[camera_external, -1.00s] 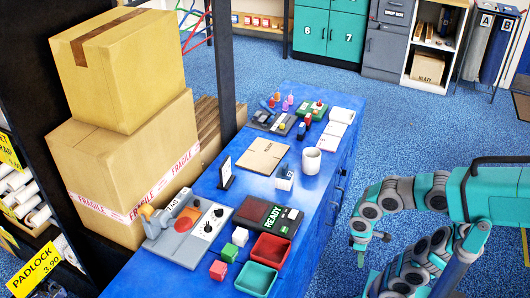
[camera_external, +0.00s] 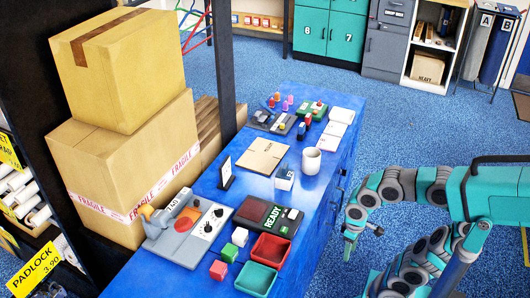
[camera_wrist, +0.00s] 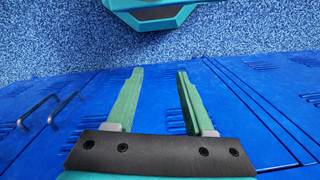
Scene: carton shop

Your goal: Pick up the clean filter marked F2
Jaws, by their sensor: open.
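I cannot make out a filter marked F2 in either view. My gripper (camera_external: 347,248) hangs in the air to the right of the blue counter (camera_external: 325,200), in the external view. In the wrist view, my gripper (camera_wrist: 160,72) has two green fingers spread apart with nothing between them. Behind them are the counter's blue front panels (camera_wrist: 225,85) and the blue speckled floor (camera_wrist: 50,35).
On the counter stand a grey machine (camera_external: 175,250), a dark READY box (camera_external: 262,216), red (camera_external: 271,248) and green (camera_external: 256,279) trays, small cubes, a white mug (camera_external: 311,161) and a brown board (camera_external: 263,157). Large cartons (camera_external: 125,150) stand left.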

